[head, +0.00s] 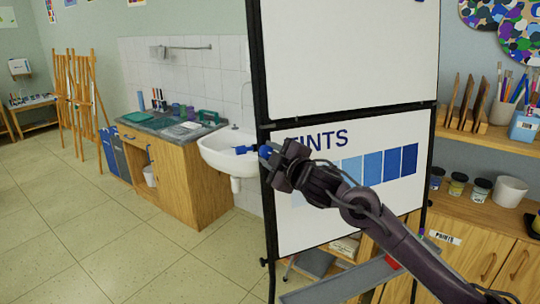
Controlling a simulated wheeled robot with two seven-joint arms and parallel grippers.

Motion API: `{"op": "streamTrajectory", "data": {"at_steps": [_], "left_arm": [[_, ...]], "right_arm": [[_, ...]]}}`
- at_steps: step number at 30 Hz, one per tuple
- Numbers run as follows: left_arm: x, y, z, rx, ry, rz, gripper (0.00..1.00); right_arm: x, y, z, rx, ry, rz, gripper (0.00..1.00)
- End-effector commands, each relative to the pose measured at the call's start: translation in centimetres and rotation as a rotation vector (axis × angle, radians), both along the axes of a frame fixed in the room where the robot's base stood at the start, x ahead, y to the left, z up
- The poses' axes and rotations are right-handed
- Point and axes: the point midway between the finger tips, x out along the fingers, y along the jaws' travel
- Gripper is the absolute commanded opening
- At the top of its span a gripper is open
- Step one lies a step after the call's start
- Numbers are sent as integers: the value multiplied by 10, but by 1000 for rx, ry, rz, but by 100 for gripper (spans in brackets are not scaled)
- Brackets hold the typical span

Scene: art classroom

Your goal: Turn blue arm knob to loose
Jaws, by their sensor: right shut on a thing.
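A blue knob (243,149) shows at the left edge of the black-framed whiteboard (345,230), in front of the white sink. More blue shows at the tips of my right gripper (268,153). The right gripper comes in from the lower right across the lower board and is shut on the blue knob. The gripper hides part of the knob, and its loose or tight position cannot be read. My left gripper is not in view.
A white sink (222,160) and a wooden counter (185,185) stand behind on the left. A grey tray (345,282) juts out below the board. Wooden cabinets (490,250) with jars stand at right. The tiled floor at left is clear.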

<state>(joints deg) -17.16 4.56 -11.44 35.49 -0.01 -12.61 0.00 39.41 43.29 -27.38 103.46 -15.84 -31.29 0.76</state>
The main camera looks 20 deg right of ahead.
Motion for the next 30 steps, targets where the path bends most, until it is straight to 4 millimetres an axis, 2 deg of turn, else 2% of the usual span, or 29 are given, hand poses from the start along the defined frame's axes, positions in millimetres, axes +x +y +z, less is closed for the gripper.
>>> {"op": "streamTrajectory", "data": {"at_steps": [18, 30], "left_arm": [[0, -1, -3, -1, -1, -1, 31], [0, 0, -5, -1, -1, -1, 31]], "right_arm": [[1, -1, 2, -568, -52, 110, 8], [1, -1, 1, -824, -74, 161, 8]]}}
